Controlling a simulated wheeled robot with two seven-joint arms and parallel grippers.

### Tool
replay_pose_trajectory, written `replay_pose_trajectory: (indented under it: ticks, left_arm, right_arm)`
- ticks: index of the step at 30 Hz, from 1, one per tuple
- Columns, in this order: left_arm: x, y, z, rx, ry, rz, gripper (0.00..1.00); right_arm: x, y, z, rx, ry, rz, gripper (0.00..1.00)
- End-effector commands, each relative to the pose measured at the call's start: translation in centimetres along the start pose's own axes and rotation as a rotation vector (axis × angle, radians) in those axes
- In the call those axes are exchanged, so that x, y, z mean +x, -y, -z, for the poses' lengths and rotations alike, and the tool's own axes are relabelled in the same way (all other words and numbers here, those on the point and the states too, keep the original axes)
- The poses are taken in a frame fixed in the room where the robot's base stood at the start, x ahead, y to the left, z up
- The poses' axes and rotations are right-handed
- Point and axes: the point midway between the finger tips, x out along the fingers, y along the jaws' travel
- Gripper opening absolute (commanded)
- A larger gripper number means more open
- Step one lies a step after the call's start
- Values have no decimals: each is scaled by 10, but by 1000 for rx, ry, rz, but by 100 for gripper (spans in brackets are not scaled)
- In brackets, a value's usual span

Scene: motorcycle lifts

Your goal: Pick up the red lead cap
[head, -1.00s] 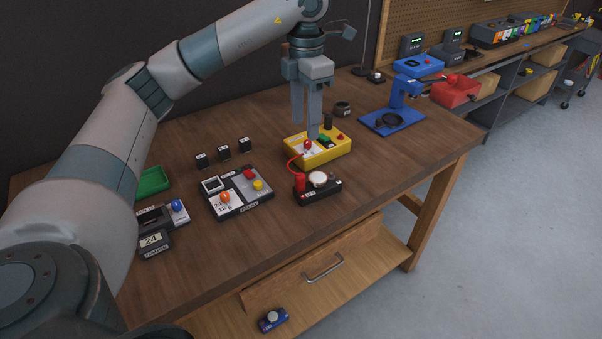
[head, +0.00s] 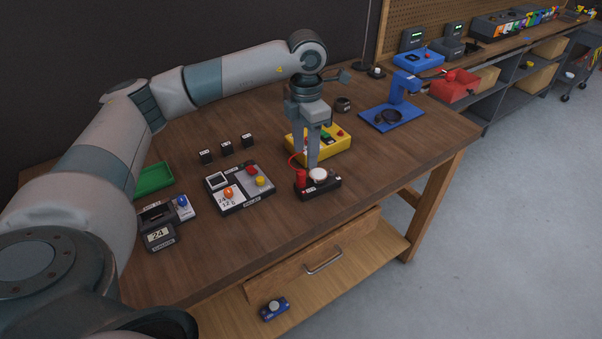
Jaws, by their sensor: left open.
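The red lead cap (head: 301,178) looks like a small upright red cylinder at the left end of a black block (head: 322,189) near the table's front edge. A red lead (head: 292,160) curves from it towards the yellow box (head: 335,145) behind. My left gripper (head: 313,165) points straight down just behind and to the right of the cap, its fingertips close above the block. It is open with nothing seen between its fingers; the gap is hard to see from this side. I cannot tell whether it touches anything. My right gripper is out of view.
A white round knob (head: 319,175) sits on the block beside the cap. A panel with coloured buttons (head: 240,203), a gauge (head: 160,236) and a green tray (head: 154,178) lie to the left. A blue stand (head: 392,119) is at right. Wood right of the block is clear.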

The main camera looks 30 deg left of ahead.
Motion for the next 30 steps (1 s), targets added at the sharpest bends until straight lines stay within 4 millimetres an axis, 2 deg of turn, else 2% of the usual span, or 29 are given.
replay_pose_trajectory:
  ticks: [3,9,21,30]
  left_arm:
    - [16,0,1,-1,-4,1,44]
    - [33,0,0,-1,0,0,44]
    - [35,-1,1,-1,0,-1,44]
    - [54,-6,7,-2,-4,0,44]
  right_arm:
    - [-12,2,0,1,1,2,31]
    - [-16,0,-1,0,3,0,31]
    - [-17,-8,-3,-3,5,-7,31]
    - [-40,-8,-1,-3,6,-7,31]
